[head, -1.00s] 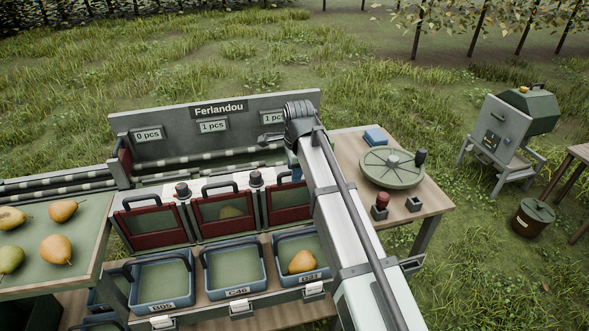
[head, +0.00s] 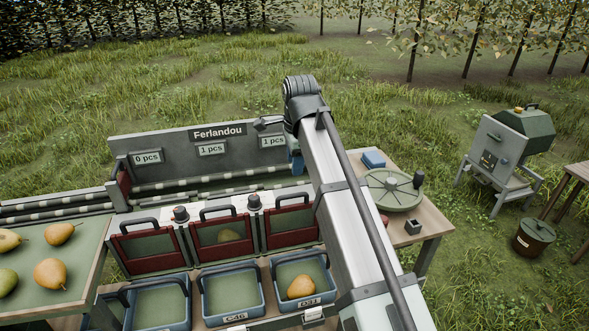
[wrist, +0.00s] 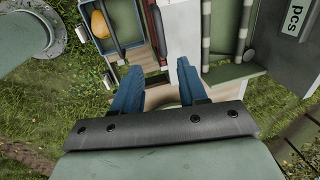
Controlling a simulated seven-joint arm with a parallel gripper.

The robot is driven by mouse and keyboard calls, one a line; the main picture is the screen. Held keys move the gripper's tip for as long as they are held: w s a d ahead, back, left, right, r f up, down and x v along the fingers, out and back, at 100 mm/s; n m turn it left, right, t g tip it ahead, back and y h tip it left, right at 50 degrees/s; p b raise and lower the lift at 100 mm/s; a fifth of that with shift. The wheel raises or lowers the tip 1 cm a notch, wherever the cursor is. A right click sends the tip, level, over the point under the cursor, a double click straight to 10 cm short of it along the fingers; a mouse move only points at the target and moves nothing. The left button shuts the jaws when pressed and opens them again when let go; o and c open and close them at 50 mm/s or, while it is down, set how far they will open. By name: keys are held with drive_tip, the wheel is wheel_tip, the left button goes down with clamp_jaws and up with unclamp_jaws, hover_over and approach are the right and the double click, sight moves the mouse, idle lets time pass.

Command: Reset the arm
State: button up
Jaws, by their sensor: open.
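My arm rises from the bottom right of the head view, to the right of the sorting station (head: 165,152). In the wrist view my gripper (wrist: 156,75) shows two blue fingers spread apart with nothing between them. The fingers are above the right end of the station. In the head view the gripper is mostly hidden behind my arm; a bit of blue shows beside it.
A pear (head: 301,287) lies in the right blue crate (head: 277,302); the crates beside it look empty. Several pears lie on the left table (head: 80,252). A green round disc (head: 392,190) sits on the right table. Grass lies beyond.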

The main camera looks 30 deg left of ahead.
drive_tip(key=shift+r, duration=0.3)
idle(0.4)
